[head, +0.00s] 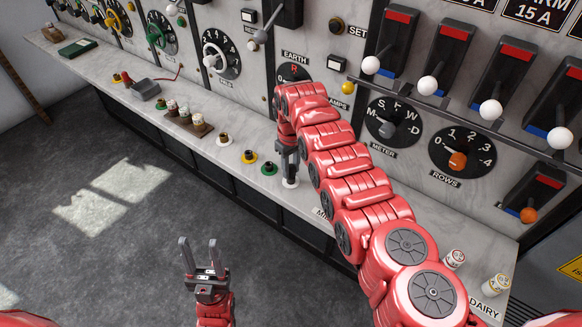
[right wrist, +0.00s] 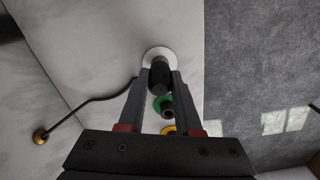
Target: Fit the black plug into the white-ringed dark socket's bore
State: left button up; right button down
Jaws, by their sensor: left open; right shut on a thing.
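The white-ringed socket (head: 291,183) is on the pale ledge, to the right of the green-ringed socket. My right gripper (head: 289,160) points down directly over it. In the right wrist view its fingers are closed around the black plug (right wrist: 160,76). The white ring (right wrist: 149,53) shows just beyond the plug's end, and the plug overlaps it in the picture. The bore is hidden, so I cannot tell whether the plug's tip is inside it. A black cord (right wrist: 100,98) runs to the left from near the plug. My left gripper (head: 199,250) is open and empty, over the floor in front of the ledge.
A brown rack (head: 187,122) is further left. The upright panel, with levers and dials (head: 394,122), rises close behind my right arm.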

jog(key=shift+f+b, duration=0.3)
jog(key=shift+f, duration=0.1)
jog(key=c, duration=0.5)
grip_release()
jog(key=shift+r, duration=0.1)
notch_tip(320, 180, up, 12)
jog(key=b, duration=0.2)
notch_tip(320, 180, up, 5)
jog(key=p, duration=0.5)
send_over(291, 166)
jog(key=shift+r, duration=0.2)
jog(key=shift+w, duration=0.1)
jog(key=shift+f, duration=0.1)
